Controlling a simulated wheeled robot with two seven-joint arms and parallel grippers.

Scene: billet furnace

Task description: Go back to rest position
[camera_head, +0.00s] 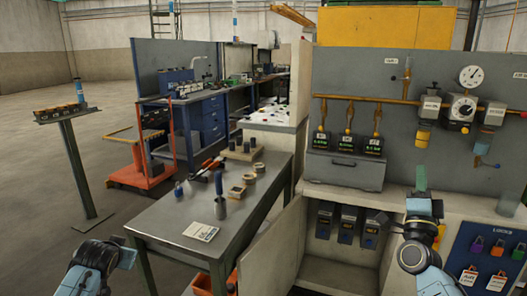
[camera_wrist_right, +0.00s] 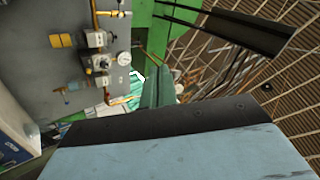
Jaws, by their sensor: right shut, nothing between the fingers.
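My right gripper (camera_head: 421,178) points upward in front of the grey panel (camera_head: 340,85) at the right of the head view. Its green fingers are together with nothing between them. The green fingers also show in the right wrist view (camera_wrist_right: 155,88), small beyond the dark edge of my wrist. My left arm shows only as a dark joint and blue link at the lower left of the head view. I cannot make out its gripper there.
The panel carries a gauge (camera_head: 471,75), valves and a yellow pipe. Below it is an open cabinet (camera_head: 325,272) with dark boxes. A grey table (camera_head: 185,210) with small tools stands left of centre. A lock board (camera_head: 490,255) is at lower right.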

